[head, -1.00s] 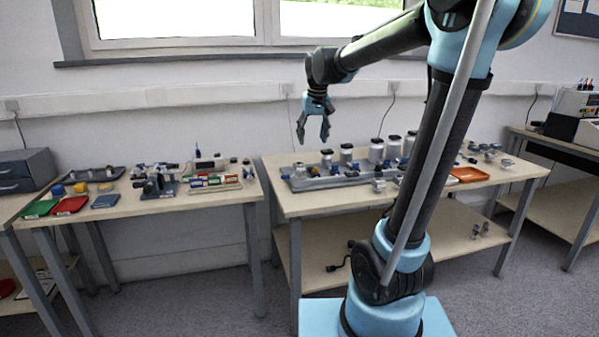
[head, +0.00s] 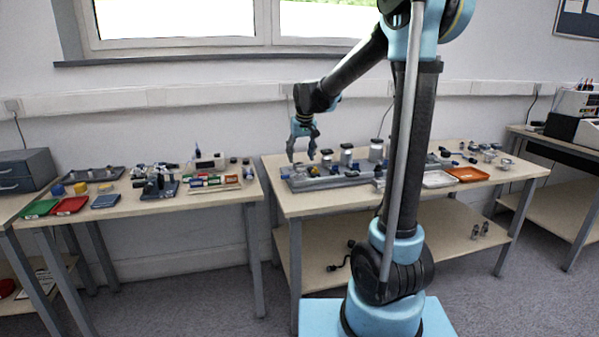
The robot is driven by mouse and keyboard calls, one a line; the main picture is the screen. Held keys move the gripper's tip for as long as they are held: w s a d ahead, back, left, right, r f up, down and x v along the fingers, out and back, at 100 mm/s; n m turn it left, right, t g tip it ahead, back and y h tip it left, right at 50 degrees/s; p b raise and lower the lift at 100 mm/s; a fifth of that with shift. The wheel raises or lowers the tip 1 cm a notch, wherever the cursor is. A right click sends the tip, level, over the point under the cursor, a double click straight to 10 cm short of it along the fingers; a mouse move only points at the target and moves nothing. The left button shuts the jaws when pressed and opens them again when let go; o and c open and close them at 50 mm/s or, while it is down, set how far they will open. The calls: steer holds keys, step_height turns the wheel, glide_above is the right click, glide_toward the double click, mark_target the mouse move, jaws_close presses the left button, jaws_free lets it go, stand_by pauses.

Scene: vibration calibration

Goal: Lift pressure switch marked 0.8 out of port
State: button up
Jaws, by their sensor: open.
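My gripper (head: 301,158) is open and points down, low over the left end of a long grey base (head: 345,181) on the middle table. Its jaws look empty. Several upright silver cylinders with dark tops stand along the base, one small cylinder (head: 327,157) just right of the gripper and larger ones (head: 346,153) further right. Small blue and yellow parts (head: 314,170) sit on the base below the jaws. No marking is readable, so I cannot tell which part is the pressure switch marked 0.8. My arm hides the base's right part.
A white tray (head: 438,180) and an orange tray (head: 467,175) lie at the right of the middle table (head: 300,205). The left table (head: 150,205) holds coloured trays and small parts. The wall and window ledge stand behind. A gap separates the two tables.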

mark_target(299, 164)
steer(key=shift+x, duration=3.4)
steer(key=shift+w, duration=0.15)
steer(key=shift+r, duration=0.1)
jaws_close()
steer(key=shift+r, duration=0.1)
step_height(299, 164, up, 14)
